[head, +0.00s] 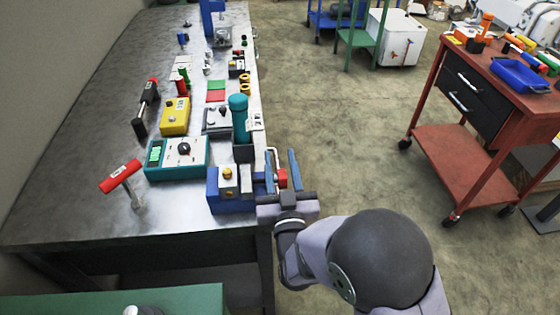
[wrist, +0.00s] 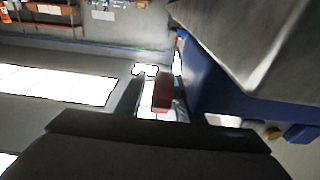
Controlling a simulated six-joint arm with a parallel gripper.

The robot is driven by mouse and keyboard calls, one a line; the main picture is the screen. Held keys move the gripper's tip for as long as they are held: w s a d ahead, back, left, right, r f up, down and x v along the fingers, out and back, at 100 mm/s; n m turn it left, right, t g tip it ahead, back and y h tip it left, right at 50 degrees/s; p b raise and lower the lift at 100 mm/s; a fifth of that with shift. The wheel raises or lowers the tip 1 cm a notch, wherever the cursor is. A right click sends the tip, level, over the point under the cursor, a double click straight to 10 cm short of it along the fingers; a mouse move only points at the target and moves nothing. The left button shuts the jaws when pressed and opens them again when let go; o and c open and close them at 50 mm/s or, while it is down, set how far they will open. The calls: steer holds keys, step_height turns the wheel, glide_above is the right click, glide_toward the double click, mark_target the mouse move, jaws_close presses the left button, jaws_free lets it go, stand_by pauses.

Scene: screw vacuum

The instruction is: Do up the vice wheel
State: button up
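The vice (head: 228,190) is a blue block with yellow round parts on top, at the front right corner of the metal bench. A red part that looks like its wheel (head: 282,178) sticks out past the bench's right edge. My gripper (head: 281,170) is open, with one finger on either side of this red part and small gaps showing. In the wrist view the red part (wrist: 162,92) stands between the fingers, apart from both as far as I can tell. The blue vice body (wrist: 215,75) is to the right there. The wheel's far side is hidden.
A red cart (head: 455,165) is at the right. The floor between is clear.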

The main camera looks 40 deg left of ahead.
mark_target(283, 182)
steer(key=shift+b+v, duration=0.8)
steer(key=shift+v, duration=2.85)
steer(key=shift+r, duration=0.1)
steer(key=r+p, duration=0.1)
steer(key=p, duration=0.2)
steer(key=shift+g+h+p, duration=0.3)
steer(key=shift+p, duration=0.1)
steer(key=shift+f+p, duration=0.1)
steer(key=shift+p, duration=0.9)
steer(key=shift+a+f, duration=0.1)
steer(key=shift+f, duration=0.15)
steer(key=p+x, duration=0.1)
steer(key=x, duration=0.6)
steer(key=shift+w+f+p, duration=0.2)
steer(key=shift+p, duration=0.15)
steer(key=shift+a, duration=0.1)
jaws_close()
